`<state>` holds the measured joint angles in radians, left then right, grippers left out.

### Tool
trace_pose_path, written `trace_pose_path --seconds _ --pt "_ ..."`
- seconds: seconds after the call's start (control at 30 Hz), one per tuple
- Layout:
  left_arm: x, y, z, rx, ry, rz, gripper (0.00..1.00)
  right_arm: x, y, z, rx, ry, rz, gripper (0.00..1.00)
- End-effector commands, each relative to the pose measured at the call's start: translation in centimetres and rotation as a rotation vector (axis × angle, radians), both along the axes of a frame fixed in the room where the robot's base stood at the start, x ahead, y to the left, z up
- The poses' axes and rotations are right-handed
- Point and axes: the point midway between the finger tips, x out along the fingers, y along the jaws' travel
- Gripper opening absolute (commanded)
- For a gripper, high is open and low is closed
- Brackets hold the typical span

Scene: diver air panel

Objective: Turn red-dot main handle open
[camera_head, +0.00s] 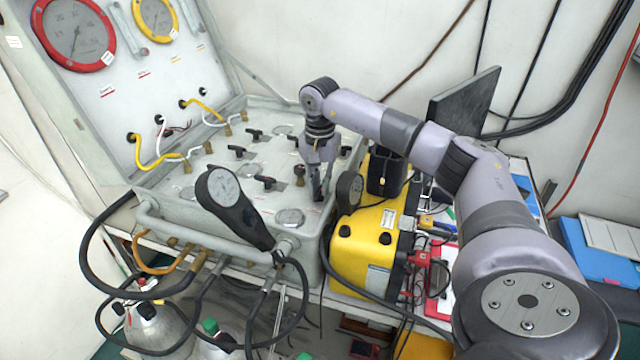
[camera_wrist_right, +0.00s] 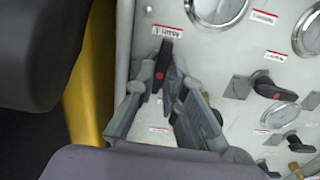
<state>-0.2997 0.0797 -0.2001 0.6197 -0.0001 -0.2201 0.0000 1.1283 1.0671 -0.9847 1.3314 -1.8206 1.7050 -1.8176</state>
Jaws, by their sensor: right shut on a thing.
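The grey air panel (camera_head: 165,210) carries several black handles and small gauges. My right gripper (camera_head: 318,192) points down at the panel's right end, and its fingers hide most of the handle there. In the right wrist view, its fingers (camera_wrist_right: 160,75) are closed around a black lever handle (camera_wrist_right: 165,52) below a white label with red print. The handle's far end sticks out beyond the fingertips, and a small red mark shows low between the fingers. Another black handle (camera_wrist_right: 266,86) with a red dot sits to the right, clear of the gripper. My left gripper is not in view.
A yellow case (camera_head: 365,245) stands close against the panel's right side. A black gauge (camera_head: 235,205) sticks up at the panel's front, with hoses below. The open lid (camera_head: 110,115) with large gauges rises behind. A dark screen (camera_head: 465,100) stands behind my right arm.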

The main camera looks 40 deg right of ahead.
Motion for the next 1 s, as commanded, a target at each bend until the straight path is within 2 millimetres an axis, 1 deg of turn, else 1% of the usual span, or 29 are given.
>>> trace_pose_path --seconds 0.07,0.1,0.37,0.63,0.73,0.87,1.0 --pt "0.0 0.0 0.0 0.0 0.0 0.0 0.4 0.1 -0.1 0.2 -0.001 -0.006 -0.002 0.0" --pt "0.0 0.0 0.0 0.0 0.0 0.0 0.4 0.1 -0.1 0.2 0.0 -0.007 -0.002 0.13" --pt "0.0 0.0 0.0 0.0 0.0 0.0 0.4 0.1 0.0 0.1 0.0 -0.003 -0.002 0.3" --pt "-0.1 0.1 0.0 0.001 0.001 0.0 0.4 0.0 0.0 0.0 0.0 -0.001 -0.002 0.31" --pt "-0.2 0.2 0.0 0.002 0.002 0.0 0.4 0.1 0.0 0.4 0.0 -0.002 -0.002 0.31" --pt "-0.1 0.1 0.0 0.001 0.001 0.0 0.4 0.1 0.0 2.1 0.0 -0.005 -0.001 0.31" --pt "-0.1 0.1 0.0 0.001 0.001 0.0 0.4 0.1 0.0 5.0 0.001 -0.006 -0.001 0.31"
